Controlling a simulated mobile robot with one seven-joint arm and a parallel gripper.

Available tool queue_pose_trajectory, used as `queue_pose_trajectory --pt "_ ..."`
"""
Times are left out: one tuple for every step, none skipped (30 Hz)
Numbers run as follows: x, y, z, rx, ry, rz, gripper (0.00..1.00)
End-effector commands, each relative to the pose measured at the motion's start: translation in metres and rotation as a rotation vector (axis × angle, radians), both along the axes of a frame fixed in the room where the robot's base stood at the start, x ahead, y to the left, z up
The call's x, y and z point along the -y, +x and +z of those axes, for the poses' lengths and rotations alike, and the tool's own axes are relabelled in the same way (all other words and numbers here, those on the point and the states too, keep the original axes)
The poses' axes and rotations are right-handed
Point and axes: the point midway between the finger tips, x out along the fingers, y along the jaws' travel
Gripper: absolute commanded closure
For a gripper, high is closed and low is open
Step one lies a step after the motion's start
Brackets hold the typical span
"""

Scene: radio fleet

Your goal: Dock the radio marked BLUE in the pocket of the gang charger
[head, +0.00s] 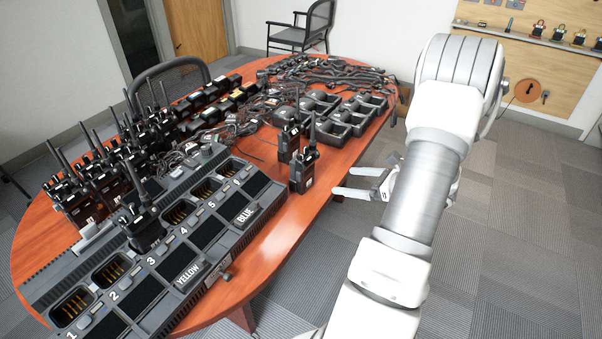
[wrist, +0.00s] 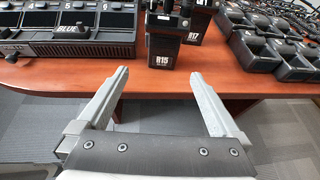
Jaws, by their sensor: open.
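The gang charger (head: 130,310) lies along the table's near edge, its pockets numbered 1 to 6. A radio (head: 145,228) stands in the pocket by number 3; several other pockets look empty. A BLUE label (head: 246,214) is on the charger's front near 5 and 6; it also shows in the wrist view (wrist: 70,28). A YELLOW label (head: 190,270) sits further left. A radio marked R15 (wrist: 163,48) stands on the table right of the charger, also in the head view (head: 303,172). I read BLUE on no radio. My gripper (head: 343,181) is open and empty, off the table edge, facing R15 in the wrist view (wrist: 159,72).
Another radio (head: 287,143) stands close behind R15; its label reads R17 (wrist: 194,36). Many radios (head: 85,190) crowd the table's left side. Single charger cups (head: 345,120) and tangled cables (head: 320,75) fill the far right. Bare tabletop (head: 275,245) runs along the near edge.

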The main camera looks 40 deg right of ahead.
Motion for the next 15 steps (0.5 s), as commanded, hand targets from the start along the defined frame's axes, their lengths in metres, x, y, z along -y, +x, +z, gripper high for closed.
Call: queue_pose_trajectory --pt "0.003 0.0 -0.004 0.001 0.007 -0.013 0.0" --pt "0.003 0.002 -0.005 0.0 0.009 -0.016 0.0" --pt "0.002 0.006 -0.008 0.0 0.011 -0.017 0.0" --pt "0.001 0.01 -0.01 0.0 0.01 -0.018 0.0" --pt "-0.001 0.014 -0.012 0.001 0.01 -0.016 0.0" --pt "-0.004 0.022 -0.015 0.001 0.01 -0.014 0.0" --pt "-0.006 0.028 -0.018 0.001 0.009 -0.013 0.0" --pt "-0.007 0.034 -0.02 0.0 0.009 -0.013 0.0" --pt "-0.01 0.042 -0.024 0.0 0.009 -0.012 0.0" --pt "-0.012 0.048 -0.027 0.0 0.009 -0.012 0.0" --pt "-0.014 0.053 -0.03 -0.001 0.009 -0.012 0.0" --pt "-0.016 0.062 -0.033 0.0 0.009 -0.012 0.0" --pt "-0.018 0.067 -0.035 0.0 0.009 -0.011 0.0" --pt "-0.019 0.073 -0.037 0.001 0.008 -0.012 0.0" --pt "-0.022 0.08 -0.041 0.0 0.008 -0.012 0.0"
